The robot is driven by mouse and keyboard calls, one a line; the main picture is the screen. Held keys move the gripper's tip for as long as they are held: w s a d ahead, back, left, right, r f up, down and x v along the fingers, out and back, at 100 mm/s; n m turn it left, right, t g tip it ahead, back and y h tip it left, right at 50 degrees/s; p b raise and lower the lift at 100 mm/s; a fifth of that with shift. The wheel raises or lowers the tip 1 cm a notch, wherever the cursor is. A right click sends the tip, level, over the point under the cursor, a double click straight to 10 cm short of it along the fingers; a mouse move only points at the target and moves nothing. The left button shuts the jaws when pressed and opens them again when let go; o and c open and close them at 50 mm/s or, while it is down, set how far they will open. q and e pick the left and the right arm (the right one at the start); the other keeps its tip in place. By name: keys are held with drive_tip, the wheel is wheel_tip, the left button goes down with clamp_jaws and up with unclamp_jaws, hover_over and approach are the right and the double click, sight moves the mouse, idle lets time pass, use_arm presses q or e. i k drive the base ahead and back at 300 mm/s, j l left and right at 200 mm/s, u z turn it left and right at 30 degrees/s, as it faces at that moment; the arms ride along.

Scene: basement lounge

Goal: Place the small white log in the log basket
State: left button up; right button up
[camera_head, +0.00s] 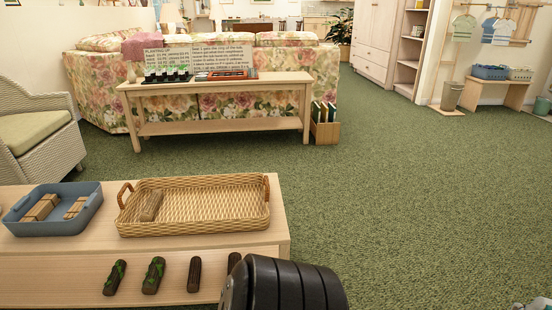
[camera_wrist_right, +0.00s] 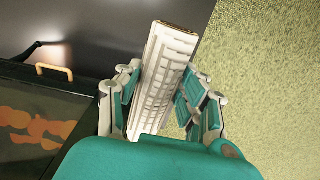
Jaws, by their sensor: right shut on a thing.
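My right gripper (camera_wrist_right: 161,98) shows in the right wrist view. Its teal-padded fingers are shut on the small white log (camera_wrist_right: 168,62), a long pale piece with a block-like grey pattern and a brownish far end. The log sticks out beyond the fingers, above green carpet and a dark surface. A shallow wicker basket with brown handles (camera_head: 245,222), which looks like the log basket, sits on a pale wooden bench in the head view. One brown log (camera_head: 151,206) lies inside it, at the left. The white log cannot be made out in the head view. My left gripper is out of view.
A blue tray (camera_head: 72,225) with wood pieces stands left of the basket. A console table (camera_head: 220,103) stands behind. Green carpet (camera_head: 400,200) right of the bench is open.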

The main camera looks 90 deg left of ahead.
sight(215, 206)
drive_tip(key=u, duration=2.55)
drive_tip(key=i+j+u, duration=0.5)
drive_tip(key=j, duration=0.25)
drive_tip(key=i+j+u, duration=0.45)
drive_tip(key=i+j, duration=0.05)
drive_tip(key=j, duration=0.15)
